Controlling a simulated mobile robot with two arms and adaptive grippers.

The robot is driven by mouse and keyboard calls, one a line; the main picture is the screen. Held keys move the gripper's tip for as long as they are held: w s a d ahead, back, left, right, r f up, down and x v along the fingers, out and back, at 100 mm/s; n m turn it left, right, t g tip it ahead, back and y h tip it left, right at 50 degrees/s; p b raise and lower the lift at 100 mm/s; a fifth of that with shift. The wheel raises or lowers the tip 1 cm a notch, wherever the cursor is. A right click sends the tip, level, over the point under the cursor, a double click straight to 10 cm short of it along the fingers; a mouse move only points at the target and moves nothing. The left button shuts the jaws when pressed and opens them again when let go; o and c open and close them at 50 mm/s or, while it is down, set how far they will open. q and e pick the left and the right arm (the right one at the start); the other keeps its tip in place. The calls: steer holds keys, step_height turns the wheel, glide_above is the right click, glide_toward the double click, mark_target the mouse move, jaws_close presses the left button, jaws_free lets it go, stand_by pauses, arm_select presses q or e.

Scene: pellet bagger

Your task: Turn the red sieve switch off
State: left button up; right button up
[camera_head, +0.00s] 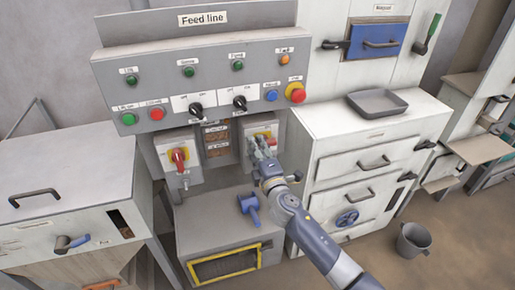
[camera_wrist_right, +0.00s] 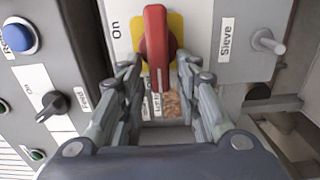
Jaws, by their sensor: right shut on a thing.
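The red sieve switch (camera_wrist_right: 155,40) is a red handle on a yellow plate (camera_wrist_right: 175,28), on a light box labelled "Sieve" (camera_wrist_right: 227,38). In the wrist view its handle runs up and down the picture, with an "On" label to its left. My right gripper (camera_wrist_right: 158,75) is shut on the handle, one finger at each side. In the head view my right gripper (camera_head: 263,147) reaches the switch box (camera_head: 262,131) under the right of the panel and hides most of the red handle. My left gripper is not in view.
The "Feed line" panel (camera_head: 205,65) with buttons and black knobs overhangs close above. Another red switch (camera_head: 178,157) on yellow is to the left. A blue handle (camera_head: 250,207) sits below my gripper. A white cabinet (camera_head: 365,140) with a grey tray (camera_head: 377,103) stands right.

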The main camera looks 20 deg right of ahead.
stand_by(0.3)
steer(key=o, duration=0.7)
steer(key=s, duration=1.2)
steer(key=shift+d, duration=0.2)
